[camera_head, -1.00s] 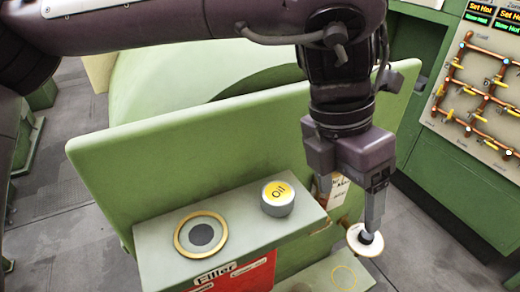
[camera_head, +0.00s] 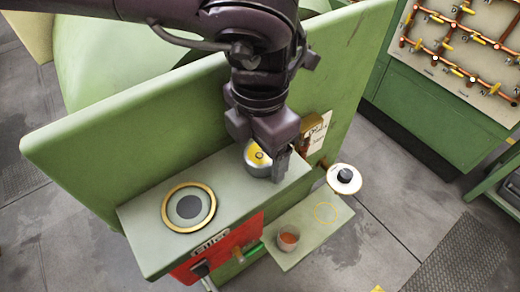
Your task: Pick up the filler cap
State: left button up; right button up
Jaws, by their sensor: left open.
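The filler cap appears to be the cream disc with a black knob (camera_head: 344,178), at the right end of the green machine, just above a low shelf. What supports it is hidden. My left gripper (camera_head: 282,168) is open and points down, left of the cap and apart from it. It partly covers the silver canister with a yellow top (camera_head: 257,158); I cannot tell whether they touch. The filler opening (camera_head: 188,207), a dark disc inside a gold ring, is in the grey-green ledge left of the gripper. My right gripper is out of view.
The low shelf (camera_head: 304,238) holds a cup of orange-red liquid (camera_head: 288,239) and bears a yellow ring mark (camera_head: 326,212). A tall green panel (camera_head: 130,126) rises behind the ledge. A pipe board (camera_head: 462,45) stands at upper right. The floor right of the shelf is clear.

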pick_arm(q)
jog(key=shift+s+d, duration=0.1)
jog(key=shift+s, duration=0.05)
jog(key=shift+c, duration=0.8)
jog(key=c, duration=0.9)
jog(key=shift+c, duration=0.5)
jog(key=shift+r, duration=0.15)
